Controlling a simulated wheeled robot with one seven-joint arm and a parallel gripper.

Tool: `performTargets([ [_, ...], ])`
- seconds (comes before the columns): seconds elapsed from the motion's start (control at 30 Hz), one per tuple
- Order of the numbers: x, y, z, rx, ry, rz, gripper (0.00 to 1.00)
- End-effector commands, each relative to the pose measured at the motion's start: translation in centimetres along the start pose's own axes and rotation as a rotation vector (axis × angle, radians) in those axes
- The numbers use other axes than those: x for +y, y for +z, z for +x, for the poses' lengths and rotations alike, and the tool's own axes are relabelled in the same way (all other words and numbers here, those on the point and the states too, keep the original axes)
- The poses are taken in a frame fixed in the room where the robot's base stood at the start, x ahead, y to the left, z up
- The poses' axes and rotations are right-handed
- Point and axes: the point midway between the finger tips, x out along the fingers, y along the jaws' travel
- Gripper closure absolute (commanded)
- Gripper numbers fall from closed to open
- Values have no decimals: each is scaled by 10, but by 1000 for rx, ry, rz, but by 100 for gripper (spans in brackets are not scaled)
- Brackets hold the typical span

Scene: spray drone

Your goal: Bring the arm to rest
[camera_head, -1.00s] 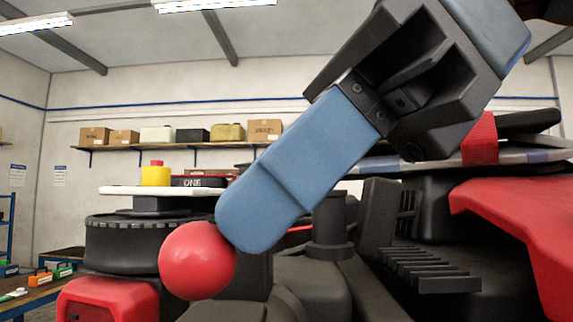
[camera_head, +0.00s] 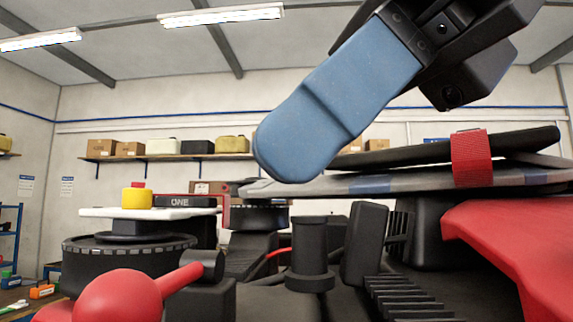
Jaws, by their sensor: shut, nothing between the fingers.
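My gripper (camera_head: 285,150) shows at the upper middle, with blue finger pads and a black body reaching in from the upper right. It is shut and empty, raised above the drone. The drone fills the lower part of the view, with a red body shell (camera_head: 520,245) at the right and black parts in the middle. A red ball-shaped knob (camera_head: 118,296) on a red lever stands at the lower left, apart from the gripper.
A white plate (camera_head: 150,211) with a yellow and red piece (camera_head: 137,196) sits over a black round part (camera_head: 125,255) at the left. A wall shelf (camera_head: 165,157) with boxes runs along the back. The space above the drone at the left is free.

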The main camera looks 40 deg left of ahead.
Motion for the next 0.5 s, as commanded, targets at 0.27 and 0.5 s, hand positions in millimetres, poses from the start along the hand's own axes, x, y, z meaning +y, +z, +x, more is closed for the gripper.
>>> performTargets([
  [0.27,1,-1,-45,-3,-5,3,100],
  [0.5,2,0,-71,-1,-3,3,100],
])
